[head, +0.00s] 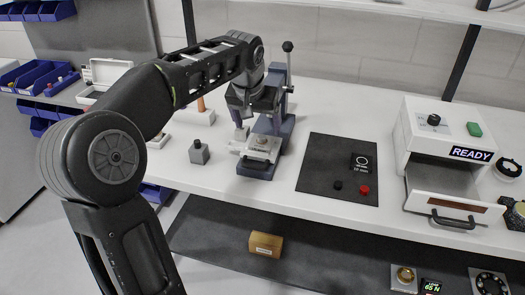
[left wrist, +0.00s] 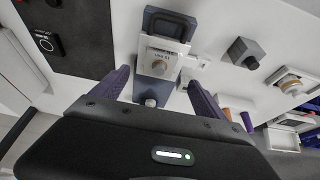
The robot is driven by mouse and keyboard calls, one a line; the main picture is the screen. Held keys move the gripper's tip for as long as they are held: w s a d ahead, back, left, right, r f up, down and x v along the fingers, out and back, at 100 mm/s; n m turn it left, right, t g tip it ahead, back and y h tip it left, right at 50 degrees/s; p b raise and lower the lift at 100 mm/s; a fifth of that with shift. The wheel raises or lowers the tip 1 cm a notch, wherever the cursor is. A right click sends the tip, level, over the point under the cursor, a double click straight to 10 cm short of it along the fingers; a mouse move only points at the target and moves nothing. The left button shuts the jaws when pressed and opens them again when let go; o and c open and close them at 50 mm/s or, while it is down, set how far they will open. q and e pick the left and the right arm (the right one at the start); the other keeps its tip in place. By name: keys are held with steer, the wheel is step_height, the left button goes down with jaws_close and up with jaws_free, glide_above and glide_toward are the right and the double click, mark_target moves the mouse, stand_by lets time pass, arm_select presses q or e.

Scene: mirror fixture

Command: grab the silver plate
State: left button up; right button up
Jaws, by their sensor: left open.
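The gripper is open and appears empty. My right gripper does not show.
A grey block with a black knob (head: 199,154) stands left of the fixture. The fixture's lever (head: 288,65) rises close to my gripper. A dark mat (head: 325,170) lies to the right, then a white machine marked READY (head: 425,140) with its drawer out.

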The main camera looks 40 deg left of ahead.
mark_target(261, 138)
arm_select(q)
steer(key=shift+x, duration=1.25)
steer(key=shift+f, duration=0.1)
steer(key=p+x, duration=0.1)
steer(key=x, duration=0.4)
steer(key=shift+w+a, duration=0.1)
steer(key=shift+c, duration=0.4)
steer(key=c, duration=1.5)
